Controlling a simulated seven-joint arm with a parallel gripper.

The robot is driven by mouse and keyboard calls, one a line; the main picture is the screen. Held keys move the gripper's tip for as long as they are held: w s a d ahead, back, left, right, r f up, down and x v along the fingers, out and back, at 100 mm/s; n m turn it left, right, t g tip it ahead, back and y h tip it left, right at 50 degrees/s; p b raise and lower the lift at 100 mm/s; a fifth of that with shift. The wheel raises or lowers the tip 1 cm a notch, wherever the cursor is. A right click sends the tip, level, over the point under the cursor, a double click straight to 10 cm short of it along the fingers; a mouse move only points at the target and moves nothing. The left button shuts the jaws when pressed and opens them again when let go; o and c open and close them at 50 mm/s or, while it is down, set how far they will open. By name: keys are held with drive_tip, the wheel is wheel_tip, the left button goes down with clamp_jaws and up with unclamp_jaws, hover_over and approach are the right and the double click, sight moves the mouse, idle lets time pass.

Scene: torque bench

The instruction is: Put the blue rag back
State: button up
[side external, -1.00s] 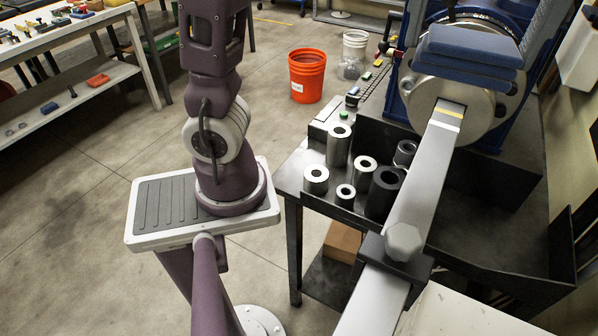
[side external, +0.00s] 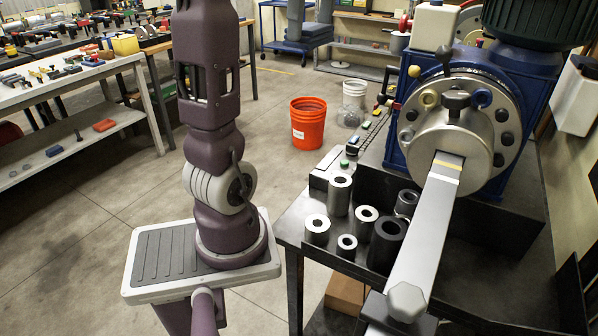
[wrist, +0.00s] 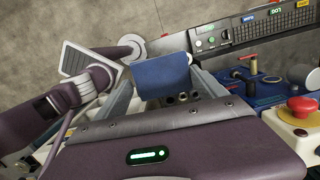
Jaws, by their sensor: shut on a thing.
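The blue rag (wrist: 161,78) shows in the wrist view as a flat blue cloth just beyond my gripper body. My gripper (wrist: 165,92) is shut on the rag and holds it up, with parts of grey fingers beside it. The rag's lower edge and what lies directly beneath it are partly hidden by the gripper body. Neither the rag nor the gripper shows in the side view now.
A blue machine with a round steel flange (side external: 446,140) and a long grey bar (side external: 428,230) stands at the right. Several metal sockets (side external: 340,195) stand on the dark bench. A red button (wrist: 302,104) is right in the wrist view. An orange bucket (side external: 308,124) stands on the floor.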

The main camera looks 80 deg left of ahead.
drive_tip(key=shift+s+a+f+n, duration=0.25)
drive_tip(key=shift+s+a, duration=0.1)
drive_tip(key=shift+s, duration=0.1)
drive_tip(key=shift+s+a+f+n, duration=0.2)
drive_tip(key=shift+s+a, duration=0.1)
drive_tip(key=shift+s, duration=0.1)
wheel_tip(320, 180, down, 47)
drive_tip(key=shift+r, duration=0.15)
drive_tip(key=o, duration=1.3)
drive_tip(key=shift+c, duration=0.2)
drive_tip(key=w+d+r+n+t, duration=0.1)
drive_tip(key=w+d+r, duration=0.25)
drive_tip(key=r, duration=0.75)
drive_tip(key=w+d+r+n+t, duration=0.15)
drive_tip(key=d+r, duration=0.35)
drive_tip(key=r, duration=0.6)
drive_tip(key=s+d+r+n+t, duration=0.2)
drive_tip(key=s+d+r+n, duration=0.1)
drive_tip(key=d, duration=0.5)
drive_tip(key=s+d+r+n+t+h, duration=0.1)
drive_tip(key=s+d+r+n+t, duration=0.1)
drive_tip(key=s+d+r, duration=0.3)
drive_tip(key=d+r+n, duration=0.1)
drive_tip(key=d+r, duration=0.2)
drive_tip(key=shift+d, duration=0.15)
